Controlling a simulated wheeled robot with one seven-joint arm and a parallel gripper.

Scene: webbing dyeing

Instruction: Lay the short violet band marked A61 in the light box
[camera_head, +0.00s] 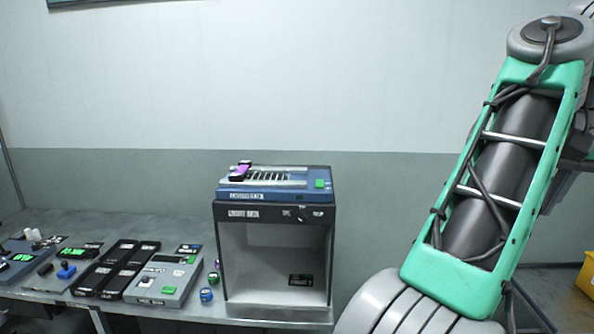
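The light box (224,265) stands on the table in the middle of the view, an open-fronted dark housing with a pale interior. No band shows inside it; a small dark label (300,280) is on the lower right of its back wall. A blue device (262,194) with a slotted top and a green button sits on the box. A small violet and black piece (240,172) lies at the left of that device's top. I cannot tell whether it is the A61 band, as no marking is legible. My gripper is out of view; only my arm shows at the right.
A yellow container (586,274) stands at the far right.

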